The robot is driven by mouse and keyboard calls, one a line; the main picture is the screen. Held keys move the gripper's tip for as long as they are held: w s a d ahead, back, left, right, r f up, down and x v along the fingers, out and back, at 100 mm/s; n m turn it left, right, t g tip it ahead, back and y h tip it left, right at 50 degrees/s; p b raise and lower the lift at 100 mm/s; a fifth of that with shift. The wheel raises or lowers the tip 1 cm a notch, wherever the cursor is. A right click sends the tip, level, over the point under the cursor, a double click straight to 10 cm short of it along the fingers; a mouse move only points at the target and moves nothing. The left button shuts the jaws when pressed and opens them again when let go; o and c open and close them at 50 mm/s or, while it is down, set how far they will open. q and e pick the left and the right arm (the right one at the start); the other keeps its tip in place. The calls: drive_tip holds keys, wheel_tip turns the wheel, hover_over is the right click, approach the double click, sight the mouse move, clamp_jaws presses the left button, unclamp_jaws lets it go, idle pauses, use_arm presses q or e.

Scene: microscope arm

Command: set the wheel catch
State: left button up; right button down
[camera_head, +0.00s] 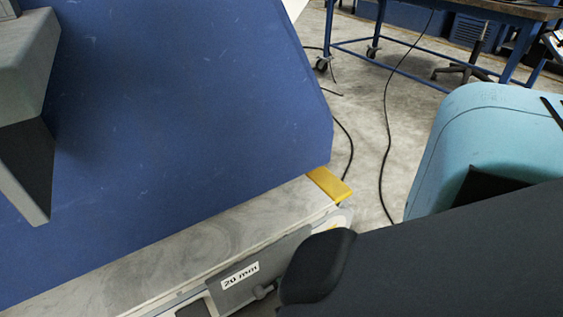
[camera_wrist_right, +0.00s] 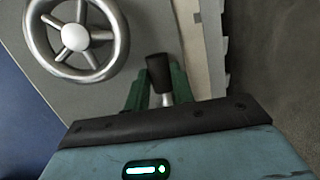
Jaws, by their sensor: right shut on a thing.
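In the right wrist view, a small lever with a black knob (camera_wrist_right: 159,70) and a short silver shaft stands beside a silver spoked handwheel (camera_wrist_right: 75,37); I take the lever to be the wheel catch. My right gripper (camera_wrist_right: 160,92) has its green fingers on either side of the lever and is shut on it. The handwheel is at the upper left, apart from the fingers, with its top rim cut off by the frame. In the head view, my dark right arm covers the lower right, and neither wheel nor lever shows. My left gripper is in neither view.
A large blue panel (camera_head: 190,90) fills the left of the head view, above a grey ledge (camera_head: 215,235). Below is a grey plate labelled "20 mm" (camera_head: 240,275). A yellow piece (camera_head: 328,184) sits at the ledge's end. A blue-framed bench (camera_head: 400,70) and floor cables lie beyond.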

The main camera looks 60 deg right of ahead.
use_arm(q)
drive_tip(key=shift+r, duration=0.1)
use_arm(e)
drive_tip(key=shift+r+n, duration=0.25)
drive_tip(key=shift+n, duration=0.15)
drive_tip(key=shift+d, duration=0.1)
drive_tip(key=c, duration=1.2)
unclamp_jaws()
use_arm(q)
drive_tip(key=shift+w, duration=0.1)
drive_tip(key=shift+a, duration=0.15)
use_arm(e)
drive_tip(key=shift+s+a, duration=0.15)
drive_tip(key=shift+a, duration=0.05)
